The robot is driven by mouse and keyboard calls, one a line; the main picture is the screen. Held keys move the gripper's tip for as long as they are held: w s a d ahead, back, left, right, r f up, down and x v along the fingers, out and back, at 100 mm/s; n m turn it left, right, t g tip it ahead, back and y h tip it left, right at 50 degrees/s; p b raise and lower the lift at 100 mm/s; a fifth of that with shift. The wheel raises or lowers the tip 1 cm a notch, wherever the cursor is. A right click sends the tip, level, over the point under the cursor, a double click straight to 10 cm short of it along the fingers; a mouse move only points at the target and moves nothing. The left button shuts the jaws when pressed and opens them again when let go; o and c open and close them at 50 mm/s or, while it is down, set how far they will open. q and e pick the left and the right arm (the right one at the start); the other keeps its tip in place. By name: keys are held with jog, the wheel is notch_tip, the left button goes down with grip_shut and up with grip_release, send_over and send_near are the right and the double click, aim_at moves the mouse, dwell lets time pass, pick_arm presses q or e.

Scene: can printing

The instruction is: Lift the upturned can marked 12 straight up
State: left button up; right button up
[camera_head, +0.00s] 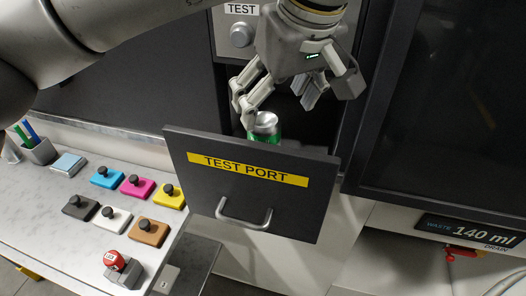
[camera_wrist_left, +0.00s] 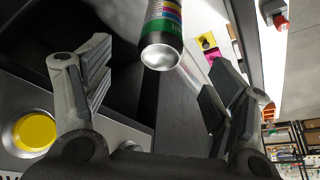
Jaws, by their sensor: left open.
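The upturned can (camera_head: 265,126) stands in the opened test port drawer (camera_head: 250,196), its silver base end up and a green band just below. The drawer front hides its lower part. In the left wrist view the can (camera_wrist_left: 163,35) shows its silver end and coloured stripes, between and beyond the open fingers. I cannot read a 12 on it. My left gripper (camera_head: 280,98) is open above and beside the can, with a finger on each side in the head view. It also shows in the left wrist view (camera_wrist_left: 155,92), empty. My right gripper is not in view.
The drawer's front panel carries a handle (camera_head: 244,214). A panel with a round knob (camera_head: 242,34) stands behind my gripper. Coloured button blocks (camera_head: 137,186) and a red button (camera_head: 118,262) sit on the left counter. A dark window (camera_head: 445,100) is at right.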

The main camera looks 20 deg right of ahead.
aim_at(268, 122)
pick_arm(q)
jog(key=shift+w+f, duration=0.1)
jog(key=shift+f, duration=0.5)
jog(key=shift+w+f, duration=0.1)
jog(key=shift+f, duration=0.15)
jog(key=x, duration=0.5)
jog(key=shift+a+p, duration=0.1)
jog(key=shift+p, duration=0.3)
jog(key=shift+w+f, duration=0.15)
jog(key=shift+f, duration=0.05)
jog(key=p+x, duration=0.2)
jog(key=x, duration=0.2)
jog(key=shift+w+a+f, duration=0.2)
jog(key=shift+w, duration=0.05)
jog(key=c, duration=0.8)
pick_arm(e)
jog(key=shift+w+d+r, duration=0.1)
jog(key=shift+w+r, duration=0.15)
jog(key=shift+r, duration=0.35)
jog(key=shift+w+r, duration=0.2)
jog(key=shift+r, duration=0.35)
pick_arm(q)
jog(key=shift+s, duration=0.1)
